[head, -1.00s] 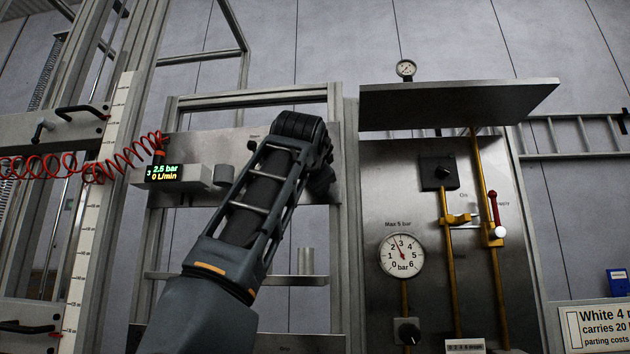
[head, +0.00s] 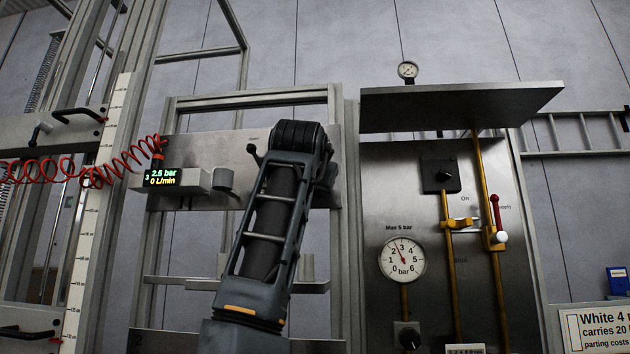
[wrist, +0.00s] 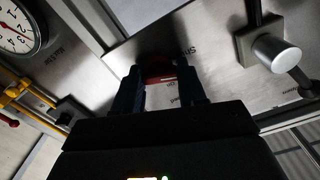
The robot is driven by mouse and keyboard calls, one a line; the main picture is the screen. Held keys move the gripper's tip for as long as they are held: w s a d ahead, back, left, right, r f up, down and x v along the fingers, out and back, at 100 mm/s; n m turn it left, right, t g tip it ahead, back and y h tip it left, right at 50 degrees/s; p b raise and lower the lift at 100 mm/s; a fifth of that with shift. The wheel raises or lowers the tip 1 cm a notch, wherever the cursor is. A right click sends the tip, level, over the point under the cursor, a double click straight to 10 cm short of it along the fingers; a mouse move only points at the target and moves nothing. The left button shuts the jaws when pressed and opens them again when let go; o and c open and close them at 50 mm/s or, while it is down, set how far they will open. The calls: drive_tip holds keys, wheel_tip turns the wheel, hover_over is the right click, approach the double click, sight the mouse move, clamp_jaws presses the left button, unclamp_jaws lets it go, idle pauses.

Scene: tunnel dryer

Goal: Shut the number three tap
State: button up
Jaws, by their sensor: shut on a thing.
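In the wrist view my gripper (wrist: 160,85) has its two dark fingers closed in on a small red piece (wrist: 160,77) in front of the steel panel. Shadow hides most of it, so I cannot read its number or tell its full shape. In the head view my own arm covers the gripper and the red piece. A small display (head: 176,178) marked 3 reads 2.5 bar and 0 L/min, on the panel left of my arm.
A round gauge (head: 402,259) and yellow pipes (head: 448,270) with a red lever (head: 496,212) are right of my arm. A shelf (head: 455,101) juts out above them. A grey cylinder (wrist: 276,52) sticks out right of my gripper. A red coiled hose (head: 60,170) hangs left.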

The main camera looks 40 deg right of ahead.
drive_tip(key=shift+n+p, duration=0.55)
drive_tip(key=shift+n, duration=1.25)
drive_tip(key=o, duration=1.1)
drive_tip(key=shift+c, duration=0.2)
drive_tip(key=b+v, duration=0.2)
drive_tip(key=v, duration=0.5)
drive_tip(key=shift+s+a, duration=0.25)
drive_tip(key=shift+a, duration=0.1)
